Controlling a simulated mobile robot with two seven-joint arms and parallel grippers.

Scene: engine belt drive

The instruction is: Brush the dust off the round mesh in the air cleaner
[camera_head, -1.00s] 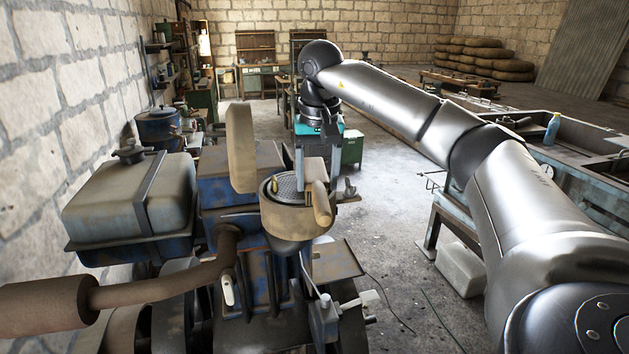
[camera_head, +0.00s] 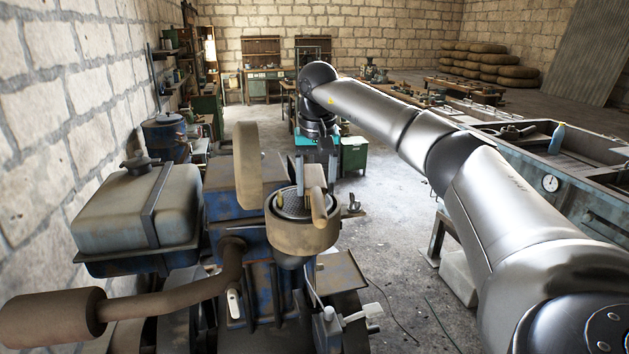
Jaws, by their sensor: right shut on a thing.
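The air cleaner bowl (camera_head: 300,238) stands open on the engine, tan and dusty. Its round dark mesh (camera_head: 292,203) shows inside the rim, partly covered from this view. My right gripper (camera_head: 316,180) points down over the right part of the bowl. It is shut on a tan, brush-like thing (camera_head: 319,207), whose lower end is at or just above the mesh; I cannot tell whether it touches. My left gripper is out of view.
A dusty tank (camera_head: 135,215) and a brown exhaust pipe (camera_head: 170,303) flank the bowl on the left. A wing nut (camera_head: 354,203) lies to its right. Open floor lies between.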

